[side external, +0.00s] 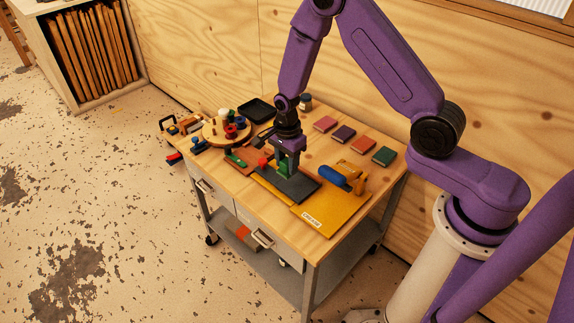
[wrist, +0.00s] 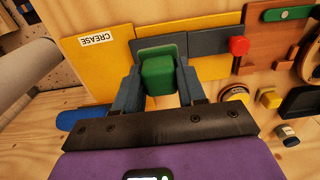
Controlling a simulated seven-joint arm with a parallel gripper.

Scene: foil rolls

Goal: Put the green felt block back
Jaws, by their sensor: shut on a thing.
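My gripper (side external: 287,172) is shut on the green felt block (wrist: 157,76), which sits between the two fingers in the wrist view. In the side view the green block (side external: 284,171) is partly hidden by the fingers, low over the dark grey plate (side external: 298,188). In the wrist view the dark grey plate (wrist: 200,43) lies behind the block. I cannot tell whether the block touches it. A yellow board (side external: 335,212) with a CREASE label (wrist: 97,40) lies beside the plate.
A blue roller with a wooden frame (side external: 333,178) lies right of the gripper. A red knob (side external: 262,162) stands close on its left. A round wooden stand (side external: 214,137) and black tray (side external: 256,110) are farther left. Several coloured pads, including a green one (side external: 384,156), lie at the back right.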

